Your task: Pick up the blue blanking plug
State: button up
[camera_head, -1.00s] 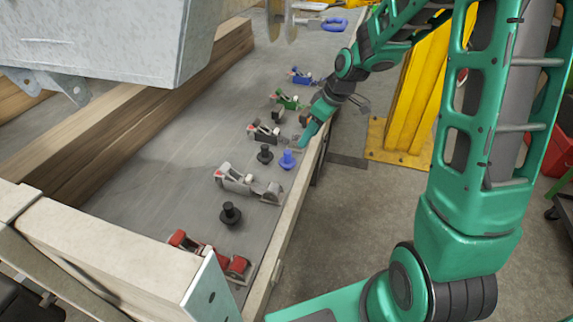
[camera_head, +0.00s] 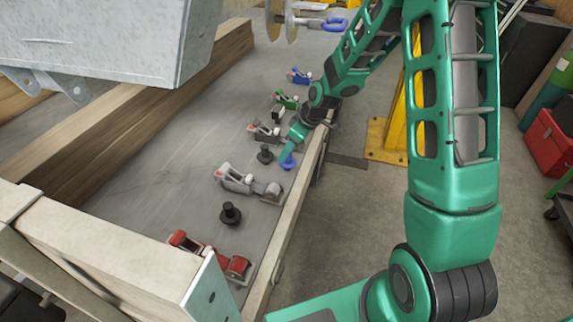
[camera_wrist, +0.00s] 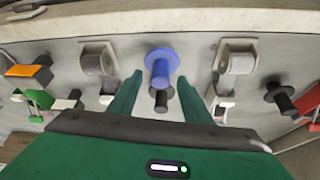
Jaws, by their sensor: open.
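The blue blanking plug (camera_head: 288,161) stands on the grey surface near its right-hand edge. My gripper (camera_head: 286,154) is over the blue plug, pointing down. In the wrist view my gripper (camera_wrist: 161,82) is open, one green finger on each side, with a gap to the plug. Whether a finger touches the plug cannot be told from the head view.
A grey clamp (camera_head: 240,180) and a black plug (camera_head: 230,214) lie nearer. Black (camera_head: 264,133), green (camera_head: 287,101) and blue (camera_head: 300,76) clamps line the far side; a red clamp (camera_head: 205,252) is nearest. A pale rail (camera_head: 290,208) edges the surface.

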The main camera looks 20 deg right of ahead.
jog(key=shift+x, duration=0.85)
grip_shut()
jog(key=shift+r, duration=0.1)
